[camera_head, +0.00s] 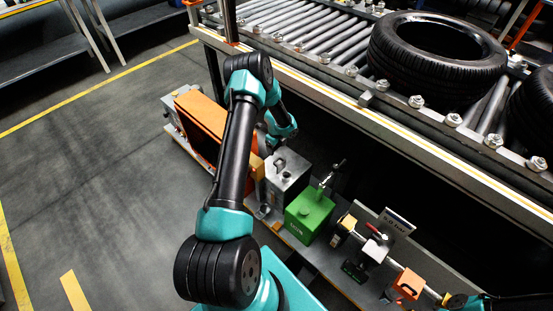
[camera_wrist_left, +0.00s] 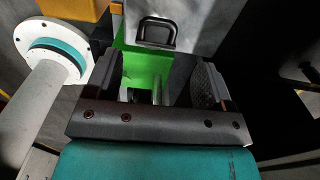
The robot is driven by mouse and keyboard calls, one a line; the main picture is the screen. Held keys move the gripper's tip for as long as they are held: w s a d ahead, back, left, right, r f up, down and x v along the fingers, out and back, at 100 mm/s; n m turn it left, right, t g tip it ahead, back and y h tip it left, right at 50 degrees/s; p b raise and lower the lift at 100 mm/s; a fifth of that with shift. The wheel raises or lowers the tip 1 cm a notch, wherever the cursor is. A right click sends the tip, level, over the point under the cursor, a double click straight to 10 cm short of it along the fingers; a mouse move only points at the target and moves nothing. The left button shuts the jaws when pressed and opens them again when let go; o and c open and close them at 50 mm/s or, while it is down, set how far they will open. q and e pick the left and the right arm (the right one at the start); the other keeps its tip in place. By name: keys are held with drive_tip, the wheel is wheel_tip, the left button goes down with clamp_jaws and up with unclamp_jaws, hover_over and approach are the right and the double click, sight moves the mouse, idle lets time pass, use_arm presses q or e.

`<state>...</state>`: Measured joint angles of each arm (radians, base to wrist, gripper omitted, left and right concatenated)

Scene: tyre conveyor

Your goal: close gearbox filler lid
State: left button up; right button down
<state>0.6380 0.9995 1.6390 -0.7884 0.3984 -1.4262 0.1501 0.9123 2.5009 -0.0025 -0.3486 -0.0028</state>
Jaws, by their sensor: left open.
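A grey metal box (camera_head: 287,183) with a small handle on top stands on the low shelf, beside a green box (camera_head: 310,214) with a metal lever fitting. I cannot tell which part is the gearbox filler lid or whether it is open. My left arm reaches over from the front; in the head view its gripper is largely hidden near the grey box. In the left wrist view the left gripper (camera_wrist_left: 160,85) is open, its two fingers apart with nothing gripped. Beyond the fingers are a green surface (camera_wrist_left: 148,66) and a grey panel with a dark handle (camera_wrist_left: 158,31).
An orange unit (camera_head: 202,118) stands left of the grey box. Small valves and an orange block (camera_head: 408,284) line the shelf at right. A roller conveyor (camera_head: 330,38) with a tyre (camera_head: 436,52) runs behind. The floor at left is clear.

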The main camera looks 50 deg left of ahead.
sight(277, 160)
use_arm(q)
wheel_tip(277, 160, down, 9)
drive_tip(key=shift+f, duration=0.1)
idle(0.3)
drive_tip(key=shift+c, duration=0.3)
drive_tip(key=c, duration=1)
drive_tip(key=shift+o, duration=0.2)
drive_tip(key=shift+d, duration=0.2)
